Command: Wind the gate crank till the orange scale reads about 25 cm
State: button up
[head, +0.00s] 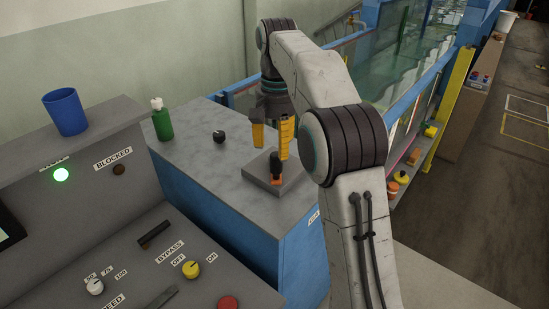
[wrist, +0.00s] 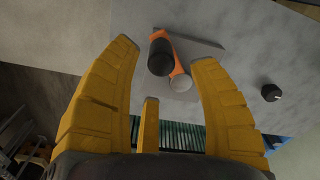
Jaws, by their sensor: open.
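The gate crank (head: 276,173) has an orange arm and a black handle. It sits on a square grey plate (head: 262,191) on the grey cabinet top. In the wrist view, the black handle (wrist: 159,58) stands at one part of the orange arm (wrist: 177,58), with a round grey hub (wrist: 181,83) nearby. My gripper (head: 271,135) is open above the crank, pointing down. In the wrist view, its yellow fingers (wrist: 165,52) are spread either side of the crank handle, apart from it. I cannot make out an orange scale reading in either view.
A green bottle (head: 162,119) and a small black knob (head: 218,136) stand on the cabinet top. A control desk (head: 97,222) with a blue cup (head: 66,112) is at left. The glass flume (head: 407,62) runs behind my arm. Floor is open at right.

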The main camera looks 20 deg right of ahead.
aim_at(276, 167)
jog(key=shift+w+f+b, duration=0.1)
jog(key=shift+f+b, duration=0.7)
jog(key=shift+f, duration=2.85)
grip_shut()
